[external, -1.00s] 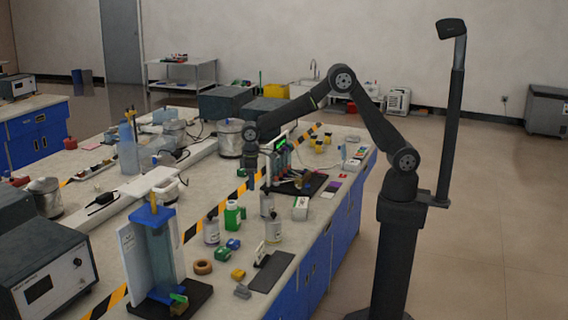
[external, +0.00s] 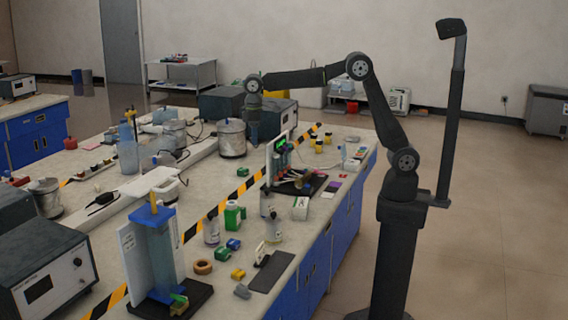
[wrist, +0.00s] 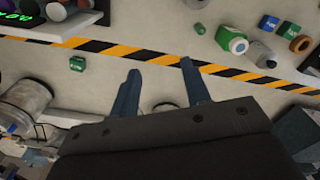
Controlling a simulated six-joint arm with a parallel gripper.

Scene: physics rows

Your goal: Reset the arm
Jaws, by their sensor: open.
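My gripper (external: 253,136) hangs pointing down over the bench, above the back part of the worktop near the silver pot. In the wrist view my gripper (wrist: 158,82) shows two blue-grey fingers spread apart with nothing between them. Below them are the pale bench top (wrist: 150,65) and a yellow-and-black striped tape (wrist: 150,52). My arm is raised, with its elbow high and its forearm nearly level in the external view.
A silver pot (external: 232,138) stands close to my gripper. A rack with a green display (external: 279,150) stands to its right. Bottles, including a green-and-white one (external: 232,214), stand nearer the front. A blue-topped stand (external: 155,250) is at the front edge.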

